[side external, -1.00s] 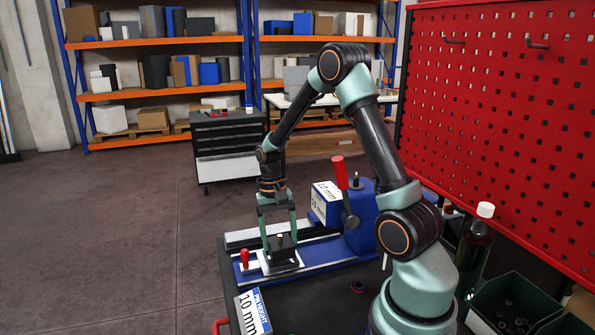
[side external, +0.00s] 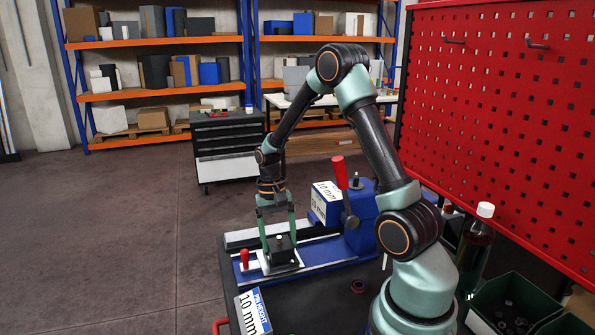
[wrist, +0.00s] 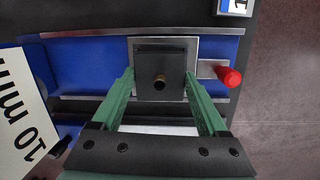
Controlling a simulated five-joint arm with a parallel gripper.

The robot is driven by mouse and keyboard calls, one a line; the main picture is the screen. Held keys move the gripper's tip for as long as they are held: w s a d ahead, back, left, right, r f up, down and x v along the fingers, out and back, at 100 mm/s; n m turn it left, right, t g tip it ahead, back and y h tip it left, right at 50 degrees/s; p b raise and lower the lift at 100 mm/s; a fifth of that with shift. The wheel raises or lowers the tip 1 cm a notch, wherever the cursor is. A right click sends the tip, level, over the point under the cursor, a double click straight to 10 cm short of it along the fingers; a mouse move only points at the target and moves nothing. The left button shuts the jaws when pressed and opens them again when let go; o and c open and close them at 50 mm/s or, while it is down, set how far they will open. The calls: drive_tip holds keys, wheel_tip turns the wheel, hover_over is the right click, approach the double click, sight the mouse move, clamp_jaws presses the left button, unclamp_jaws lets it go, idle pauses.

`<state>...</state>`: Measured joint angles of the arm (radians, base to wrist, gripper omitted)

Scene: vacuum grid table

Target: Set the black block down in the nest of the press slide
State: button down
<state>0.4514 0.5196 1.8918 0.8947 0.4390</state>
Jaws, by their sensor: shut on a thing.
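The black block (side external: 281,252), with a small brass-coloured knob on top, is between the two green fingers of my gripper (side external: 280,238). In the wrist view the block (wrist: 160,60) lies inside the outline of a light metal plate (wrist: 160,41) on the blue press slide (side external: 318,253). My gripper (wrist: 160,84) is shut on the block, a finger at each side. The block looks low over the plate or resting on it; the nest beneath is hidden, so I cannot tell whether it is seated. A red-knobbed handle (wrist: 228,76) sticks out from the plate.
The blue press body (side external: 362,215) with a red lever (side external: 339,172) and a "10 mm" sign stands behind, to the right. Another "10 mm" sign (side external: 254,312) is at the table's front. A bottle (side external: 476,250) and green bins (side external: 512,305) are at the right.

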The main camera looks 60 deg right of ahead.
drive_tip(key=shift+f, duration=0.6)
idle(0.8)
idle(0.5)
unclamp_jaws()
wheel_tip(320, 180, up, 12)
drive_tip(key=w, duration=0.2)
drive_tip(key=s+a+r+n+t, duration=0.3)
drive_tip(key=a+r+n, duration=0.1)
drive_tip(key=a, duration=0.4)
drive_tip(key=s+a+r+n+t, duration=0.4)
drive_tip(key=a+n, duration=0.2)
drive_tip(key=a, duration=0.2)
drive_tip(key=shift+a+r+h, duration=0.15)
drive_tip(key=shift+r+h, duration=0.15)
drive_tip(key=shift+h, duration=0.1)
